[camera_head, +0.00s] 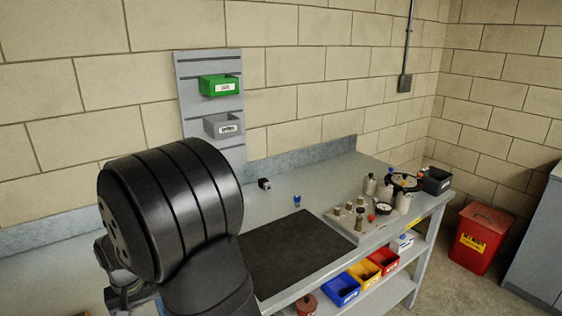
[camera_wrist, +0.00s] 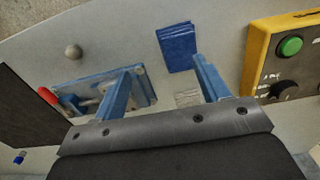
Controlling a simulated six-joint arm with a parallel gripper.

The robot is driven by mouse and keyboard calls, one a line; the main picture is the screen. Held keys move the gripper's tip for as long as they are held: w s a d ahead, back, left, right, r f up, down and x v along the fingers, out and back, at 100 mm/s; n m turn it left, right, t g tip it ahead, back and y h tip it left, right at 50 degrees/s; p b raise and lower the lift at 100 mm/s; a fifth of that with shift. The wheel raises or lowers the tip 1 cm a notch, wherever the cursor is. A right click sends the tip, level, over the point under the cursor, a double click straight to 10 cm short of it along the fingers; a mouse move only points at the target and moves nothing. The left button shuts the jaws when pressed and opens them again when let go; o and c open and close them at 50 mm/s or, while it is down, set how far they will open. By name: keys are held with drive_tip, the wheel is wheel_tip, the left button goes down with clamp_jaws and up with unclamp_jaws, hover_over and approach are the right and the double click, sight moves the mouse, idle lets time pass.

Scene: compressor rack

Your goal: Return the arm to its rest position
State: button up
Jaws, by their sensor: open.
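In the wrist view my gripper (camera_wrist: 165,66) shows two blue fingers spread apart with nothing between them. They hang above the light grey bench top (camera_wrist: 125,35). A dark blue block-like item (camera_wrist: 177,48) lies beyond the fingers, apart from them as far as I can tell. In the head view my black arm (camera_head: 175,210) fills the lower left and is bent over the bench. The gripper cannot be made out there.
The wrist view shows a yellow box with a green button (camera_wrist: 289,46) at right and a blue fixture (camera_wrist: 75,88) with a red part at left. The head view shows a dark mat (camera_head: 290,255), a tray of fittings (camera_head: 345,226), and wall bins (camera_head: 219,86).

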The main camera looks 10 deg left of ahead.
drive_tip(key=w+d+r, duration=0.4)
drive_tip(key=d+r, duration=0.2)
drive_tip(key=d, duration=0.2)
drive_tip(key=w+d+f+m, duration=0.2)
drive_tip(key=w+d, duration=0.4)
drive_tip(key=d, duration=0.1)
drive_tip(key=w+d+f+m, duration=0.2)
drive_tip(key=w+d, duration=0.4)
drive_tip(key=d, duration=0.2)
drive_tip(key=w+d+f+m, duration=0.2)
drive_tip(key=w+d+f, duration=0.1)
drive_tip(key=w+d, duration=0.4)
drive_tip(key=shift+w+d+m, duration=0.1)
drive_tip(key=shift+d+m, duration=0.15)
drive_tip(key=shift+m, duration=0.05)
drive_tip(key=w+d+f+m, duration=0.2)
drive_tip(key=d, duration=0.9)
drive_tip(key=shift+w+f, duration=0.2)
drive_tip(key=shift+w, duration=0.15)
drive_tip(key=shift+o, duration=0.4)
